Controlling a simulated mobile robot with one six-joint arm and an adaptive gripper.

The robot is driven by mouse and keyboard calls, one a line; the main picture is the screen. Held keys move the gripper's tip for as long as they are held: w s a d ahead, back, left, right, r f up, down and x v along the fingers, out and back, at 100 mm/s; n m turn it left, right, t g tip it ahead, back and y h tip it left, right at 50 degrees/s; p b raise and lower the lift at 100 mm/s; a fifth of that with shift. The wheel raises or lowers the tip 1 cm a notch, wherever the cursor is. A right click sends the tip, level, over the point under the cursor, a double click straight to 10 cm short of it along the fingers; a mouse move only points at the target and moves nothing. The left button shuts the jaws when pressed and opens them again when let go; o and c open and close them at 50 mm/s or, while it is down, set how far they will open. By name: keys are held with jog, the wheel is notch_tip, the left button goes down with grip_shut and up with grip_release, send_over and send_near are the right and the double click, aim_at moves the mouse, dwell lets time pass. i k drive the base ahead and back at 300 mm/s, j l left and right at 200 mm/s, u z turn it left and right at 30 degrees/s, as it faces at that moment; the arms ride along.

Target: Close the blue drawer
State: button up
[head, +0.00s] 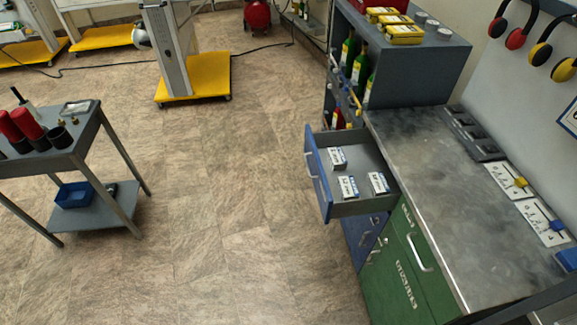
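The blue drawer (318,178) is pulled out to the left from the workbench cabinet in the head view. Its blue front faces left and carries a light handle (309,164). Several small white labelled boxes (348,187) lie inside its grey tray. The drawer sits just under the bench top, above another blue front (360,240). My gripper does not show in the head view.
A green cabinet (420,265) stands right of the drawer under the grey bench top (430,160). A grey shelf with bottles (360,65) stands behind. A small table (70,150) is at left. The floor (235,190) between is clear.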

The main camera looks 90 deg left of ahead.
aim_at(363, 156)
jog(key=u, duration=0.45)
jog(key=l+u, duration=0.1)
jog(key=u, duration=0.35)
jog(key=k+u, duration=0.1)
jog(key=u, duration=1.25)
jog(key=k+u, duration=0.1)
jog(key=u, duration=0.35)
jog(key=i+j+z, duration=0.2)
jog(key=z, duration=0.15)
jog(key=i+j+z, duration=0.5)
jog(key=z, duration=0.25)
jog(key=i+j, duration=0.15)
jog(key=j, duration=0.25)
jog(key=i+j, duration=0.15)
jog(key=j, duration=0.25)
jog(key=i+j+z, duration=0.1)
jog(key=j, duration=0.3)
jog(key=i+j, duration=0.2)
jog(key=j, duration=0.2)
